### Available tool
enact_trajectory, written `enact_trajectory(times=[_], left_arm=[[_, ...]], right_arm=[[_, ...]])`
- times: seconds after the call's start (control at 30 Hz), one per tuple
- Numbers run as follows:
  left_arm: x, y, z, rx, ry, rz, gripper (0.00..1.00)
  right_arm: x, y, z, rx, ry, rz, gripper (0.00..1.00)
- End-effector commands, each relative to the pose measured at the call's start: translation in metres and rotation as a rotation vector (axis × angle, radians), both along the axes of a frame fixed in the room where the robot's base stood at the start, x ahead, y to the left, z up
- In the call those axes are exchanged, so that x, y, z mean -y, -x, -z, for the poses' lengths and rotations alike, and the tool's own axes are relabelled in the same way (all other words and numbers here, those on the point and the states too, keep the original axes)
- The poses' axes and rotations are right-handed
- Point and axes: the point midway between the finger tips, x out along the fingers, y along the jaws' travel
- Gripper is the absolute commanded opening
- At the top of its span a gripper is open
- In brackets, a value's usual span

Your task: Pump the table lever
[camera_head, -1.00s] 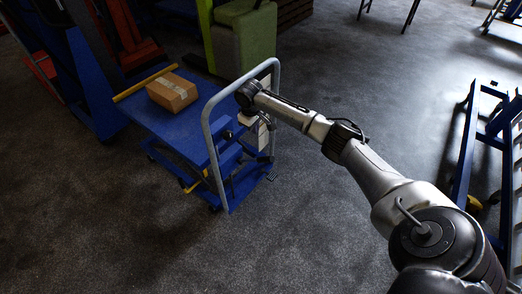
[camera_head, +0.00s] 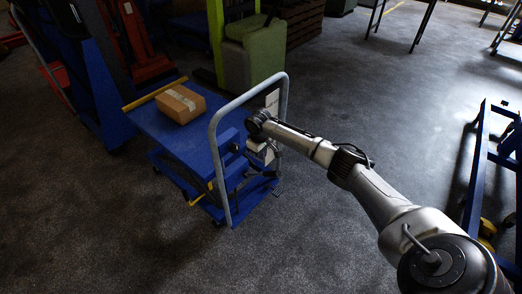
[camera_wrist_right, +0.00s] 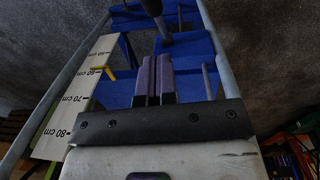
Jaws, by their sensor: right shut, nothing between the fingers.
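The blue lift table (camera_head: 160,125) stands at centre left, with a grey tube push handle (camera_head: 215,160) at its right end. My right gripper (camera_head: 270,151) is low inside the handle frame, partly hidden by my own wrist. In the right wrist view the two fingers (camera_wrist_right: 152,80) are shut together with nothing between them. A dark rod (camera_wrist_right: 155,12), probably the lever, shows just beyond the fingertips; I cannot tell whether they touch. A small dark pedal-like part (camera_head: 277,189) sticks out at the base. My left gripper is out of view.
A cardboard box (camera_head: 181,104) lies on the table top near a yellow bar (camera_head: 155,94). A height scale plate (camera_wrist_right: 75,100) is beside the handle tube. A green machine (camera_head: 255,45) stands behind, and a blue frame (camera_head: 476,180) at right. Floor in front is clear.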

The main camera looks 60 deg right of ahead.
Motion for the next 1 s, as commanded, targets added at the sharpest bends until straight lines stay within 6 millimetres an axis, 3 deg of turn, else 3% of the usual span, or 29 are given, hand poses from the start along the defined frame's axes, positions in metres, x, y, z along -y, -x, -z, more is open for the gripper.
enact_trajectory(times=[0.03,0.2,0.4,1.0], left_arm=[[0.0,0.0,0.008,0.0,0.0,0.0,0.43],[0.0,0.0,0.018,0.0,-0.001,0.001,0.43],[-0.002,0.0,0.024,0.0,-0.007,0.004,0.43],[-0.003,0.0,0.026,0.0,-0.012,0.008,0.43]], right_arm=[[0.001,0.001,0.015,-0.003,0.0,0.001,0.0],[0.002,0.001,0.043,-0.001,-0.001,0.001,0.0],[0.006,0.019,0.058,-0.001,0.002,-0.001,0.0],[0.007,0.027,0.066,0.0,0.0,0.0,0.0]])
